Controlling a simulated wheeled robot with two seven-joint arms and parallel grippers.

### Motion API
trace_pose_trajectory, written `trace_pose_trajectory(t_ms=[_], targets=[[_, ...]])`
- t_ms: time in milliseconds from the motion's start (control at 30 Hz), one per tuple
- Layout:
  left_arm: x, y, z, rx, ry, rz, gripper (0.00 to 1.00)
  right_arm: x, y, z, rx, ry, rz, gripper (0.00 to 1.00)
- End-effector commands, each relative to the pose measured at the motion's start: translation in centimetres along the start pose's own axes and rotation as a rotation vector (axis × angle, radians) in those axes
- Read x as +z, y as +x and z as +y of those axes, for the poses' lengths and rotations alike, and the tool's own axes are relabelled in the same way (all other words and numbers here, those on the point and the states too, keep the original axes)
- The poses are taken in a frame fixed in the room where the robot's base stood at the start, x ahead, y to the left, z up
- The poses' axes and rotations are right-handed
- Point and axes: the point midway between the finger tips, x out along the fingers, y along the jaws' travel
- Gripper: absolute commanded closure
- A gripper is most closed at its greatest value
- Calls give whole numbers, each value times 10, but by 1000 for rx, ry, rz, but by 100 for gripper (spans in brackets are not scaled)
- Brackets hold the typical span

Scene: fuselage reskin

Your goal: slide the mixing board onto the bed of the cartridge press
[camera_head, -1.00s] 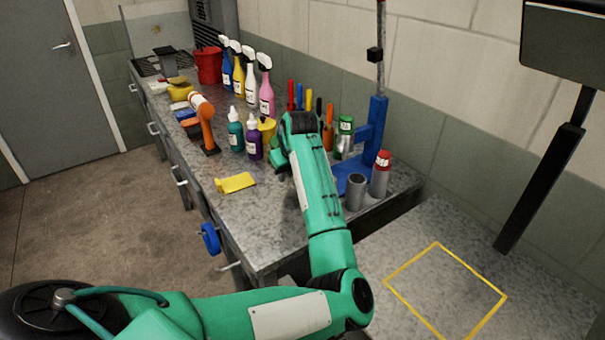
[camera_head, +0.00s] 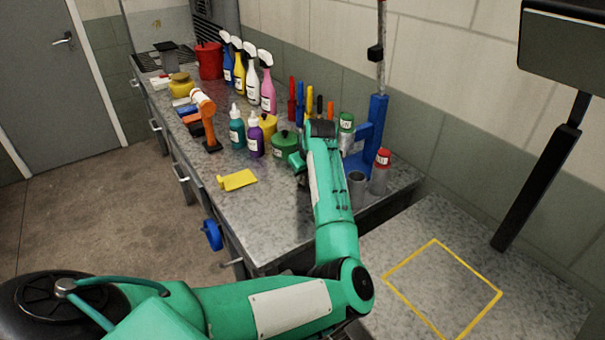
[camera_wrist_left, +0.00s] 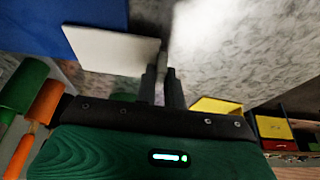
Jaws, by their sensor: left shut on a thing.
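The mixing board (camera_wrist_left: 108,50) is a flat white plate in the left wrist view. My left gripper (camera_wrist_left: 161,72) is shut on its near right corner. The cartridge press (camera_head: 375,125) is a blue upright stand near the right end of the bench. A broad blue surface (camera_wrist_left: 60,25) of it lies just beyond the board in the wrist view; I cannot tell whether they touch. In the head view my left forearm covers the fingertips and much of the press's base. My right gripper is not in view.
A grey cup (camera_head: 357,190) and a red-capped cartridge (camera_head: 380,172) stand in front of the press. A green jar (camera_head: 285,145) and several upright tool handles (camera_head: 308,102) are left of it.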

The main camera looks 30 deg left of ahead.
Motion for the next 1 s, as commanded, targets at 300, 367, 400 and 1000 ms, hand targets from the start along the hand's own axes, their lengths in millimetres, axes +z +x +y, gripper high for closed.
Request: trace_pose_trajectory(t_ms=[300,367,400,1000], targets=[[0,1,0,-1,0,0,68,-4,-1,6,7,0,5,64],[0,1,0,-1,0,0,68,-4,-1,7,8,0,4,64],[0,1,0,-1,0,0,68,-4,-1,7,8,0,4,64],[-1,-72,0,0,0,0,68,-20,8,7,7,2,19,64]])
